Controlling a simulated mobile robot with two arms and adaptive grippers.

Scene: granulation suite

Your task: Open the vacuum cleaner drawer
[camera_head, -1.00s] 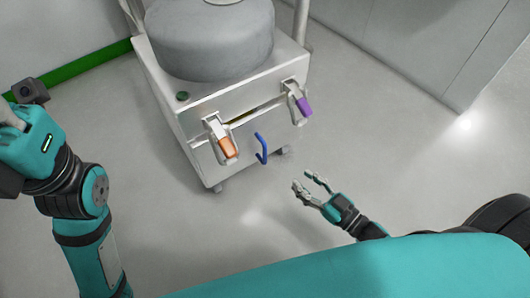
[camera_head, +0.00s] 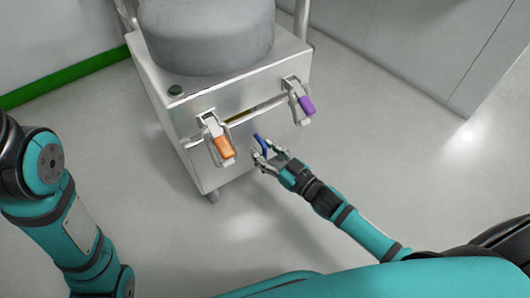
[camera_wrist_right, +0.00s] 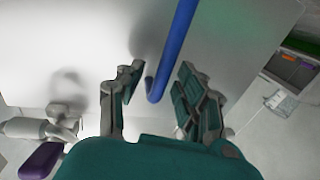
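The vacuum cleaner (camera_head: 172,100) is a metal cabinet with a grey drum on top. Its drawer front (camera_head: 236,172) carries a blue handle (camera_head: 260,146), with an orange-tipped latch (camera_head: 223,147) to the left and a purple-tipped latch (camera_head: 304,104) to the right. A narrow gap shows above the drawer front between the latches. My right gripper (camera_head: 262,158) is at the blue handle. In the right wrist view the handle (camera_wrist_right: 174,55) lies between the two spread fingers (camera_wrist_right: 155,92), with space on its left side; it is nearer the right finger. My left gripper is out of view.
Grey floor is clear in front of and to the right of the cabinet. A wall panel (camera_head: 440,45) stands at the upper right. A green strip (camera_head: 65,78) runs along the wall base at the left.

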